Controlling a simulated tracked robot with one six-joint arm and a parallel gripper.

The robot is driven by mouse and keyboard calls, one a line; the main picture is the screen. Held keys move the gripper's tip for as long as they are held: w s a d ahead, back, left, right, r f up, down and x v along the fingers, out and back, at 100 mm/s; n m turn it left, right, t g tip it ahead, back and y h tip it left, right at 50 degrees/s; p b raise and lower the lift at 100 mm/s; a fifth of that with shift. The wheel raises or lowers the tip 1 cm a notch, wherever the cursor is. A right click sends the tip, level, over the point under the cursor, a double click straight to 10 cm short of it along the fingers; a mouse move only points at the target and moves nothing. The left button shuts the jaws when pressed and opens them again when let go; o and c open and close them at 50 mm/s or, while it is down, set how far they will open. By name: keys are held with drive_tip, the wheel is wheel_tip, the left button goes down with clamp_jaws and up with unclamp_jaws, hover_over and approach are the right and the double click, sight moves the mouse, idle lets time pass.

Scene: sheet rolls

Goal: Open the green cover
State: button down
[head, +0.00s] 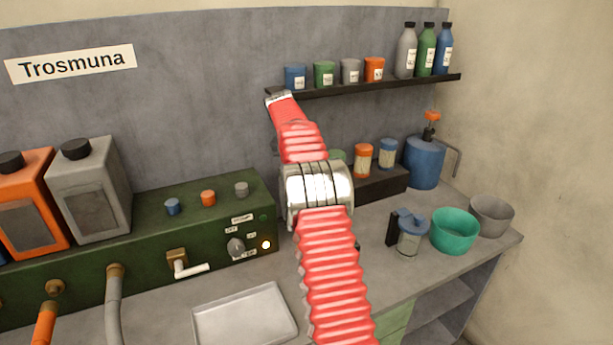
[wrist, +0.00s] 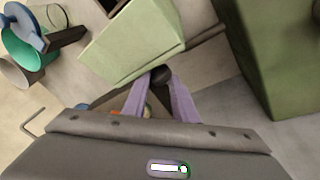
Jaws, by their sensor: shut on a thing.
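A pale green panel (wrist: 132,38), likely the green cover, stands at a slant in the upper middle of the wrist view. A dark round knob (wrist: 161,74) is at its lower edge. My gripper (wrist: 160,84) has its two lilac fingers on either side of this knob and is shut on it. How far the cover stands open I cannot tell. In the head view my red arm crosses the middle and hides my gripper and whatever is behind it.
A dark green control box (head: 140,222) stands left of my arm, with a white tray (head: 245,318) in front. A blue-lidded jug (head: 410,232), a teal bowl (head: 454,231) and a grey bowl (head: 491,215) stand at the right. A shelf (head: 400,84) with several containers hangs above.

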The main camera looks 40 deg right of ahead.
drive_tip(key=shift+w+a, duration=0.25)
drive_tip(key=shift+a, duration=0.1)
drive_tip(key=c, duration=1.8)
unclamp_jaws()
drive_tip(key=o, duration=0.3)
drive_tip(key=shift+o, duration=0.5)
drive_tip(key=shift+s+d, duration=0.1)
drive_tip(key=shift+d, duration=0.05)
drive_tip(key=v, duration=0.7)
drive_tip(key=shift+r, duration=0.25)
drive_tip(key=shift+c, duration=0.3)
